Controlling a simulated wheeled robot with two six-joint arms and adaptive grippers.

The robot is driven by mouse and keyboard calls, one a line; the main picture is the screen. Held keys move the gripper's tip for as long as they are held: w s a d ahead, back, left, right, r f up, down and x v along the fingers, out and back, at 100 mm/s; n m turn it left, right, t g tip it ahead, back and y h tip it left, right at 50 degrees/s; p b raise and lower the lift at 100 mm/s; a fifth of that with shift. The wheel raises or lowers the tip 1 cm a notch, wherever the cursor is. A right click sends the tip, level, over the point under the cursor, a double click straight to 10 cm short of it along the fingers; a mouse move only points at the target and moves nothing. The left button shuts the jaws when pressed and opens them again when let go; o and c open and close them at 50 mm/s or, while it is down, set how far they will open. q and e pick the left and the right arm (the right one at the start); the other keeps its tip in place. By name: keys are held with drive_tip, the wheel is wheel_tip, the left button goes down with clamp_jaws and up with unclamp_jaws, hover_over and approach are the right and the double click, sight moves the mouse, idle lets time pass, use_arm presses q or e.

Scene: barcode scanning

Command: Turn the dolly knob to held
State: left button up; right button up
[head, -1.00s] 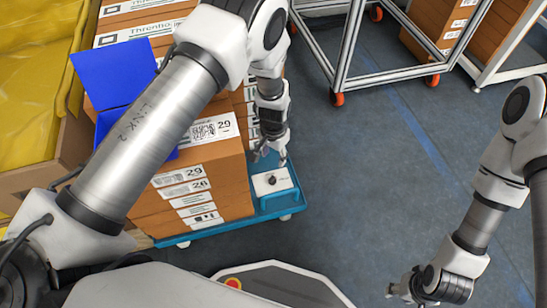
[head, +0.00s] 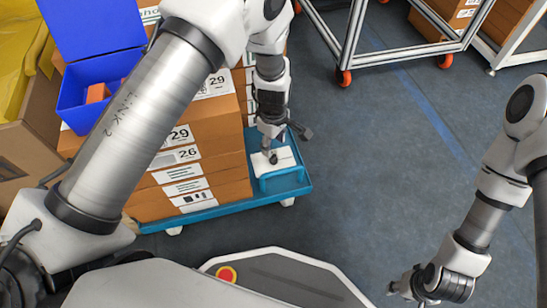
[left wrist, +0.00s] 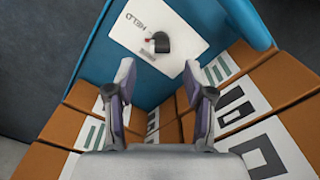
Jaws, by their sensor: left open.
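The dolly knob (head: 273,158) is a small dark knob on a white plate (head: 287,157) at the near right corner of the blue dolly (head: 305,183). In the left wrist view the knob (left wrist: 161,42) is black with a small red mark beside it. The plate (left wrist: 185,25) carries the word HELD, upside down, left of the knob. My left gripper (left wrist: 158,80) is open, its fingers spread on either side below the knob in that view, with nothing between them. In the head view the left gripper (head: 271,143) is right at the knob. My right gripper (head: 404,288) is small and far from the dolly; its jaws are unclear.
Brown labelled cartons (head: 190,165) are stacked on the dolly beside the plate. A blue open bin (head: 75,105) sits on the left, partly behind my arm. A metal rack (head: 350,50) on orange casters stands at the back. The floor right of the dolly is clear.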

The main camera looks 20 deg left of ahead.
sight(273, 155)
use_arm(q)
wheel_tip(273, 155, down, 6)
drive_tip(key=b, duration=0.2)
drive_tip(key=shift+r+b, duration=0.1)
drive_tip(key=shift+b, duration=0.25)
drive_tip(key=shift+r, duration=0.1)
use_arm(e)
wheel_tip(273, 155, down, 3)
drive_tip(key=shift+w+f, duration=0.1)
drive_tip(key=shift+f, duration=0.05)
use_arm(q)
clamp_jaws()
drive_tip(key=shift+r+m+p, duration=0.15)
drive_tip(key=shift+m+p, duration=0.15)
drive_tip(key=shift+p, duration=0.5)
drive_tip(key=m+p, duration=0.3)
drive_tip(key=p, duration=0.1)
drive_tip(key=shift+s+r+p, duration=0.1)
drive_tip(key=shift+p, duration=0.2)
drive_tip(key=m+p, duration=0.2)
drive_tip(key=shift+m, duration=0.4)
drive_tip(key=shift+f+m+p, duration=0.2)
drive_tip(key=shift+m+p, duration=0.3)
drive_tip(key=shift+p, duration=0.05)
use_arm(e)
wheel_tip(273, 155, up, 9)
drive_tip(key=shift+s, duration=0.2)
